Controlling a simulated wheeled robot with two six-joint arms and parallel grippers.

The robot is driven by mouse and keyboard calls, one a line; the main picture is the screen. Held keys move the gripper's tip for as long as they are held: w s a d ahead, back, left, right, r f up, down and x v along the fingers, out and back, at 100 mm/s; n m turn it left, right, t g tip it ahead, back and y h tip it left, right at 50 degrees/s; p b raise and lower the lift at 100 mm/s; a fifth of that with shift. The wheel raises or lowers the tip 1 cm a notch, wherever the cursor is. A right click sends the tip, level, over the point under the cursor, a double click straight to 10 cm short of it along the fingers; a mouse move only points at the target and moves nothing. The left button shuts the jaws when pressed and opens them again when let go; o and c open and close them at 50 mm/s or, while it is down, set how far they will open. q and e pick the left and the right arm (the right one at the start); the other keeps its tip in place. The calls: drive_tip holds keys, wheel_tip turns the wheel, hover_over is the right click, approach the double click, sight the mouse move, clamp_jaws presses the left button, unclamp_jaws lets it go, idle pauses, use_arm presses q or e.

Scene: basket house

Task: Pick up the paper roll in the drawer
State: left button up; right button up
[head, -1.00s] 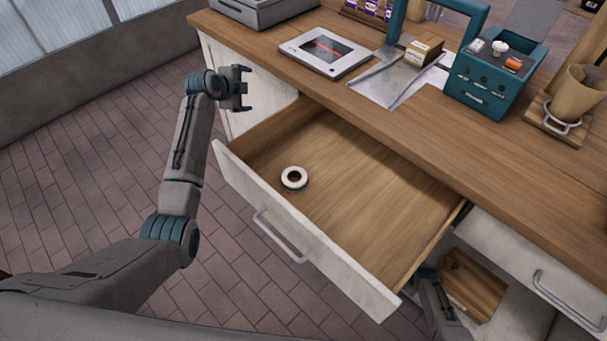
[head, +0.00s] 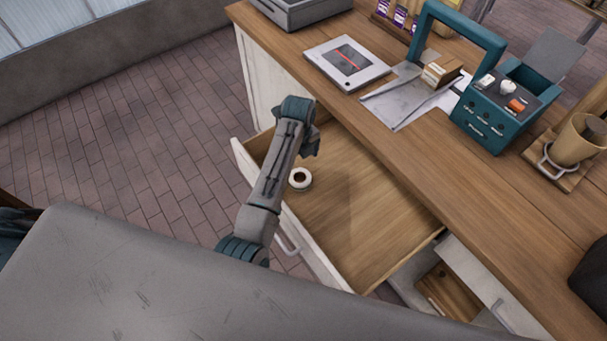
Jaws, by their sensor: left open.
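The paper roll (head: 300,179) is a small white ring with a dark core. It lies on the floor of the open wooden drawer (head: 365,215), near its front left part. My left gripper (head: 312,150) is open above the drawer's left end, close to the roll and apart from it in the picture. The wrist partly hides the fingers, and the forearm covers part of the drawer's white front. My right gripper is not in view.
The wooden counter (head: 420,160) runs behind the drawer. On it are a tablet-like device (head: 346,62), a teal box (head: 500,105), a small carton (head: 442,70) and a paper cup (head: 575,140). A black object (head: 590,280) shows at the right edge.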

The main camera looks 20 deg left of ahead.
use_arm(q)
hover_over(300, 177)
drive_tip(key=f, duration=0.4)
drive_tip(key=shift+w+a+p, duration=0.15)
drive_tip(key=shift+w+p, duration=0.05)
drive_tip(key=shift+p, duration=0.1)
drive_tip(key=shift+s+f, duration=0.1)
drive_tip(key=shift+f, duration=0.25)
drive_tip(key=f, duration=0.1)
drive_tip(key=f+p, duration=0.1)
drive_tip(key=f, duration=0.1)
drive_tip(key=shift+s+f+p, duration=0.2)
drive_tip(key=shift+f+p, duration=0.05)
drive_tip(key=shift+p, duration=0.05)
drive_tip(key=shift+f, duration=0.5)
drive_tip(key=c, duration=1.1)
drive_tip(key=shift+r, duration=0.15)
